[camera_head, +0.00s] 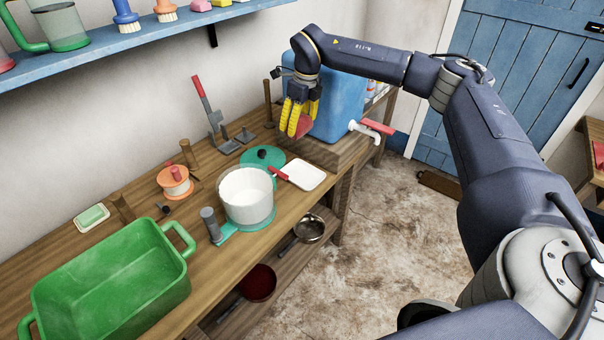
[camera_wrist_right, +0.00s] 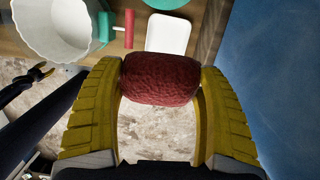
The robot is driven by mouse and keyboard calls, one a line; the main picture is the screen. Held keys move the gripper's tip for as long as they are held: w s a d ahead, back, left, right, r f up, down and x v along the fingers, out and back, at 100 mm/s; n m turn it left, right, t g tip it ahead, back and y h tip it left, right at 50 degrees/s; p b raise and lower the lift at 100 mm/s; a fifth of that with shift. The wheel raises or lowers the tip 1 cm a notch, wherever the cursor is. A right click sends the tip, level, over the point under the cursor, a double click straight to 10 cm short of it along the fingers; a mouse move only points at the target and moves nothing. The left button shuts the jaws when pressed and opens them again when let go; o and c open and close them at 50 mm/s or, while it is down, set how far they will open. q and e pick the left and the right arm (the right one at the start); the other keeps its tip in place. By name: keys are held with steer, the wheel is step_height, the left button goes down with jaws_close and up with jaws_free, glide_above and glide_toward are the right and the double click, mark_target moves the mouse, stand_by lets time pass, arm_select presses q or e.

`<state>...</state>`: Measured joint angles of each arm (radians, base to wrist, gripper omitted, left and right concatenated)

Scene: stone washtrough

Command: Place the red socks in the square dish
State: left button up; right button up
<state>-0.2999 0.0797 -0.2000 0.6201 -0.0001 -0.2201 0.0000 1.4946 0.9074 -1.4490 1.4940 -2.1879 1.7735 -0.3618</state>
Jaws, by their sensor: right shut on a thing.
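The red socks (camera_wrist_right: 160,79), a rounded knitted bundle, are held between the yellow fingers of my right gripper (camera_wrist_right: 160,85). In the head view my right gripper (camera_head: 297,120) is in front of the blue water tank, with the red socks (camera_head: 305,127) at its fingertips. The square dish (camera_head: 303,174) is white, shallow and empty, lying on the bench below and nearer than the gripper. The dish also shows beyond the socks in the right wrist view (camera_wrist_right: 168,33).
A white tub (camera_head: 246,192) with a teal base stands left of the dish. A green round lid (camera_head: 263,157) lies beside the dish. The blue tank (camera_head: 338,98) with its red-handled tap (camera_head: 372,129) is close to the gripper. A green basin (camera_head: 110,280) stands at the near left.

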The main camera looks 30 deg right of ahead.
steer(key=shift+w+d, duration=0.15)
steer(key=shift+d, duration=0.45)
steer(key=shift+d+f+m, duration=0.2)
steer(key=shift+f+m, duration=0.05)
steer(key=shift+m, duration=0.05)
step_height(320, 180, down, 19)
steer(key=shift+f, duration=0.1)
steer(key=shift+f, duration=0.15)
steer(key=o, duration=1)
step_height(320, 180, up, 12)
steer(key=s, duration=0.1)
steer(key=shift+s+d, duration=0.3)
steer(key=shift+d, duration=0.05)
